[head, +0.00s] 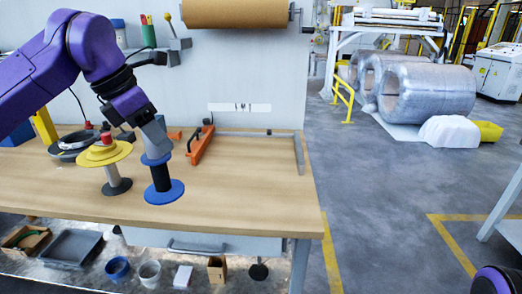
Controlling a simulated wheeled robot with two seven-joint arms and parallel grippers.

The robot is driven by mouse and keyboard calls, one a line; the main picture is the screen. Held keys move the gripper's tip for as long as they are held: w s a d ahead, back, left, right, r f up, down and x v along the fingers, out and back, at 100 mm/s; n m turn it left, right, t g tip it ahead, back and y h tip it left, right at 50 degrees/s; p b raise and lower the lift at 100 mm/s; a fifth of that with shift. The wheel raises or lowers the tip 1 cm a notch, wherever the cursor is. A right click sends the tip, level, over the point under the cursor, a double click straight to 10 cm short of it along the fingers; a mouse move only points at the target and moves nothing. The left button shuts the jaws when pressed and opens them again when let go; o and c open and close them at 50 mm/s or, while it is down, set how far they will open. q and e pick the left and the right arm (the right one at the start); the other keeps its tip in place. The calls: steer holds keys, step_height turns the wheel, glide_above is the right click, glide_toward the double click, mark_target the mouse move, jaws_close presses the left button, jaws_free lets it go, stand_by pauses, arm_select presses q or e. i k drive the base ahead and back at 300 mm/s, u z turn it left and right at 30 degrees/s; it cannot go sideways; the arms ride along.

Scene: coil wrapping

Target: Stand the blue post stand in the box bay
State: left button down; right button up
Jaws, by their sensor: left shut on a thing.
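The blue post stand (164,192) has a wide blue base disc, a dark post and a smaller blue upper disc. It is upright at the front of the wooden table, left of centre. My left gripper (155,147) points down at its top and is shut on it, partly hiding the top. I cannot tell whether the base touches the table. No bay is clearly marked as the box bay; a grey L-shaped edging (299,155) bounds the back right of the table (245,180). My right gripper is out of view.
A yellow-disc stand (104,153) with a red top stands close left of the blue one. An orange tool (200,146) lies behind to the right. A dark ring-shaped thing (72,143) lies at the back left. The table's right half is clear.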

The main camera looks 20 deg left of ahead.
mark_target(259, 156)
steer(key=i, duration=1)
steer(key=z, duration=0.05)
